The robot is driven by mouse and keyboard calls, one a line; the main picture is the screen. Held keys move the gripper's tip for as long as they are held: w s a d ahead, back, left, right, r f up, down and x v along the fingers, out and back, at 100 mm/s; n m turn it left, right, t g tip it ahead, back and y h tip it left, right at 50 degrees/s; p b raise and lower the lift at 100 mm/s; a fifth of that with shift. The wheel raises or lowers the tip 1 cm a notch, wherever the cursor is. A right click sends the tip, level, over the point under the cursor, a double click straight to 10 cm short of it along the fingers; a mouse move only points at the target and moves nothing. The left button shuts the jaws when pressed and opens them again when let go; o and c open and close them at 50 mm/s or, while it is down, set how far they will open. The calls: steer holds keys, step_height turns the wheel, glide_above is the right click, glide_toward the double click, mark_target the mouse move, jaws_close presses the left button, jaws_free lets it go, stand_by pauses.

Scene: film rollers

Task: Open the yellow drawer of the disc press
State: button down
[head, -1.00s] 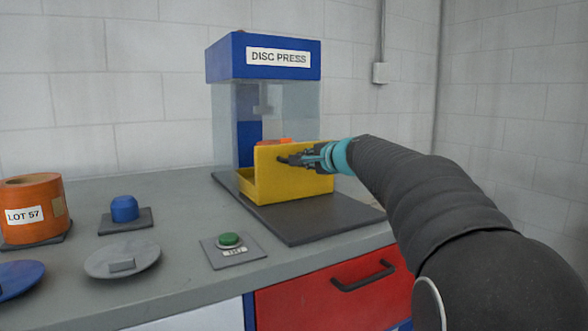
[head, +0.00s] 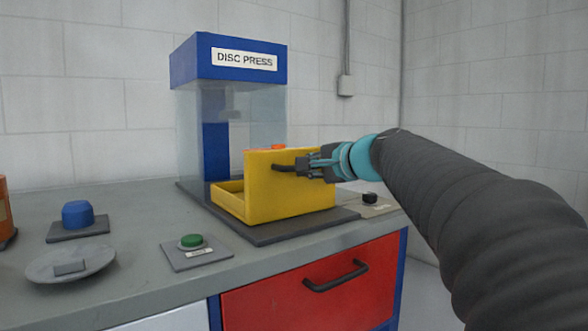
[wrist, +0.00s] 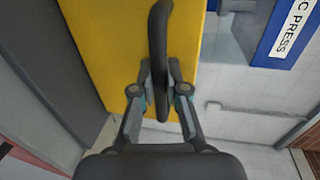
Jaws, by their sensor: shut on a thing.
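The disc press (head: 228,62) stands on the bench, with a blue top and clear walls. Its yellow drawer (head: 270,205) sticks out toward the front over the dark base plate, and its tray side shows at the left. Something orange (head: 278,147) shows just above the drawer front; most of it is hidden. My gripper (head: 304,167) is at the drawer front, shut on its black handle (head: 283,168). In the wrist view the handle (wrist: 160,50) runs between the two fingers (wrist: 160,92), against the yellow front (wrist: 105,40).
A green button (head: 191,241) on a grey plate lies in front of the press. A black knob (head: 370,197) sits right of it. A blue knob (head: 77,213) and a grey disc (head: 70,265) lie at the left. A red bench drawer (head: 310,285) is below.

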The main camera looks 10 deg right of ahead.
steer(key=c, duration=1.2)
jaws_free()
steer(key=v, duration=1.2)
